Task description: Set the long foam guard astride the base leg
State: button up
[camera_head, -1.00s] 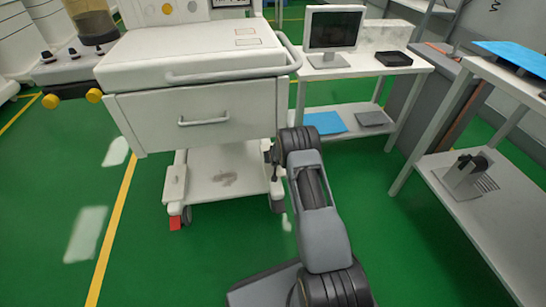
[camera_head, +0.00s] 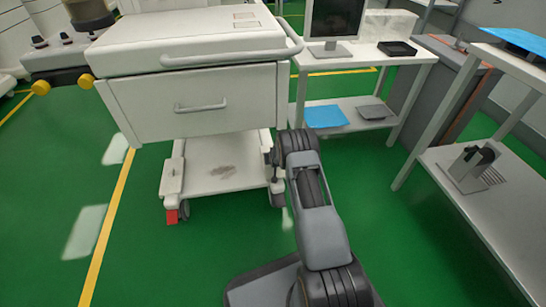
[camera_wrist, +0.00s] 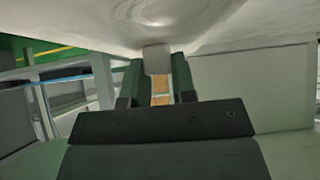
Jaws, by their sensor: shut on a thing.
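The cart's base (camera_head: 200,186) is a low white shelf with a brown stain, on casters under a large drawer. A base leg (camera_head: 172,183) runs along its left side, with a red piece at the foot. My gripper is hidden in the head view, where my arm reaches in at the cart's right side. In the wrist view, my gripper (camera_wrist: 158,84) is shut on a pale grey block (camera_wrist: 157,58) with tan patches beside it. I take this block to be the foam guard, but its full length is hidden. I cannot tell whether it touches the base.
The drawer (camera_head: 200,103) hangs low over the base. A side table (camera_head: 372,58) with a monitor (camera_head: 334,22) and blue sheet (camera_head: 326,116) stands at the back right. A grey-topped table (camera_head: 470,205) fills the right edge. Green floor at left is clear.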

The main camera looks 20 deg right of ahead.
jog(key=shift+f, duration=0.1)
jog(key=o, duration=1)
jog(key=shift+p+v, duration=3.25)
jog(key=shift+v, duration=3.7)
